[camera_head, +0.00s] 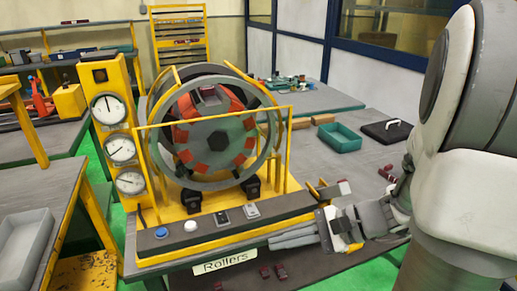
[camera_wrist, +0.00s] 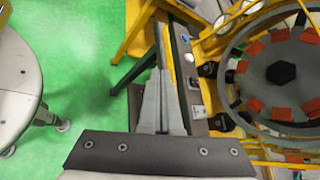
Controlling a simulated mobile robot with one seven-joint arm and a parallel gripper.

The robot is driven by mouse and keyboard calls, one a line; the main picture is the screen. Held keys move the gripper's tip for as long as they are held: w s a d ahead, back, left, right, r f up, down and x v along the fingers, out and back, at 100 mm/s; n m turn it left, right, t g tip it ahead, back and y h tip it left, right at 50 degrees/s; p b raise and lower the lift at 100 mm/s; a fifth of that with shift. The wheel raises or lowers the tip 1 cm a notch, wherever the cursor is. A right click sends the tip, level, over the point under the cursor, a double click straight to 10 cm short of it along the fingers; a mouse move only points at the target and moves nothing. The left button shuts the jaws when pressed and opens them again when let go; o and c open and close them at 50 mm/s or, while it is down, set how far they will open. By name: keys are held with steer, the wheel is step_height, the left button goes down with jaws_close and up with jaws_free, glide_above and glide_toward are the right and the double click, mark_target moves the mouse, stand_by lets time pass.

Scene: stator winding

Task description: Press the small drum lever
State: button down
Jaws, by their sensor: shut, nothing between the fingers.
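The winding machine's drum (camera_head: 212,130) stands upright in a yellow frame, with a grey ring and red blocks around its hub. Its dark control panel (camera_head: 215,229) carries round buttons and small switches along the front edge.
A label reading "Rollers" (camera_head: 225,263) is on the table's front edge. Small dark red parts (camera_head: 272,271) lie below. Three gauges (camera_head: 120,148) stand left of the drum. A teal tray (camera_head: 338,137) and a black-lidded item (camera_head: 386,131) lie behind. Green floor is open in the wrist view.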

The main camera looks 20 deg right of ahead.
steer(key=d+f+m+t+h, duration=0.3)
steer(key=d+m, duration=0.3)
steer(key=d, duration=0.2)
steer(key=s+d+f+m+t+h+b, duration=0.1)
steer(key=d+f+m+t+h, duration=0.2)
steer(key=d, duration=0.6)
steer(key=d+f+m+t+h+b, duration=0.1)
steer(key=d+f+m+t+h, duration=0.2)
steer(key=d+m+t, duration=0.3)
steer(key=d+f+m, duration=0.1)
steer(key=d+m, duration=0.2)
steer(key=m, duration=0.1)
steer(key=shift+s+t+h, duration=0.3)
steer(key=shift+h, duration=0.1)
steer(key=w+a+r, duration=0.1)
steer(key=w+r, duration=0.1)
steer(key=w, duration=1)
steer(key=shift+w+r+p, duration=0.4)
steer(key=shift+d+r, duration=0.1)
